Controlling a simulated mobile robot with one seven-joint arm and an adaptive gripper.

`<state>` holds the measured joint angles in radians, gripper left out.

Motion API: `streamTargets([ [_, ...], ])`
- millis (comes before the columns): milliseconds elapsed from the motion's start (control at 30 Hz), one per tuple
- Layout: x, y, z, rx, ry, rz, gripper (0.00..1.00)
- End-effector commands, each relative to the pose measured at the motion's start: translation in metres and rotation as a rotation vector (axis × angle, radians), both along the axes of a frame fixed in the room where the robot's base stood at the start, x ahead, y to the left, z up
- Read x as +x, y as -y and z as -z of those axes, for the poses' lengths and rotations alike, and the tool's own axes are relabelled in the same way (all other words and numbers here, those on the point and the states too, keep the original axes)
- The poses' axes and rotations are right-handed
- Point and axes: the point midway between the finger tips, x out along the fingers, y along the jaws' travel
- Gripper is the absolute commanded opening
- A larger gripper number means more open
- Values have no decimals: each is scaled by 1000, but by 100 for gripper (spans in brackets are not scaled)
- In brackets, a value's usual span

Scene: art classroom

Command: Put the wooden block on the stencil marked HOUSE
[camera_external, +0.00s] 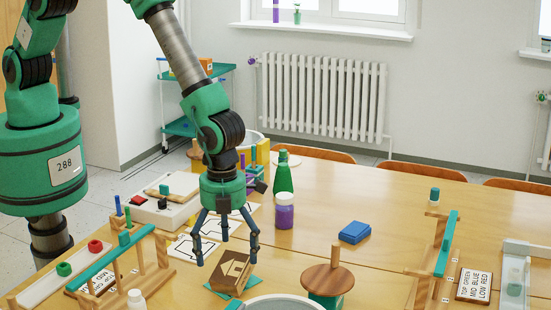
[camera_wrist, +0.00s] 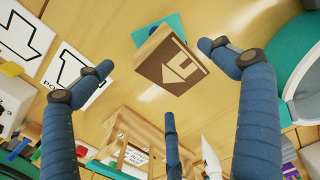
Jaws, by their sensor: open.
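The wooden block (camera_external: 232,270) has a brown face with a pale house-like or arrow-like outline. It rests tilted on or against a teal square (camera_external: 224,290) on the table. In the wrist view the block (camera_wrist: 178,66) lies between and beyond my fingertips. My three-fingered gripper (camera_external: 227,253) is open and empty just above the block, its fingers apart from it. White stencil sheets (camera_external: 186,248) with black outlines lie behind and left of the gripper. In the wrist view one sheet (camera_wrist: 80,78) carries a partly hidden label beginning "PO". I cannot read HOUSE on any sheet.
A wooden rack (camera_external: 158,270) stands left of the gripper. A round-topped wooden stand (camera_external: 328,279) and a grey-rimmed bowl (camera_external: 275,302) are close on the right and front. A purple jar (camera_external: 284,211) and green bottle (camera_external: 283,180) stand behind. Table near the blue box (camera_external: 355,232) is clear.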

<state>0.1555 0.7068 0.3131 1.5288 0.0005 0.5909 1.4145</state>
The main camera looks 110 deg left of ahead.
Motion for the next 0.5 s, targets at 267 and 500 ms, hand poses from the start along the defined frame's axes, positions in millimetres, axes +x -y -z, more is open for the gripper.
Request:
streamTargets([
  [267, 1, 0, -50, 0, 2, 0, 95],
  [500, 0, 0, -86, 0, 1, 0, 95],
])
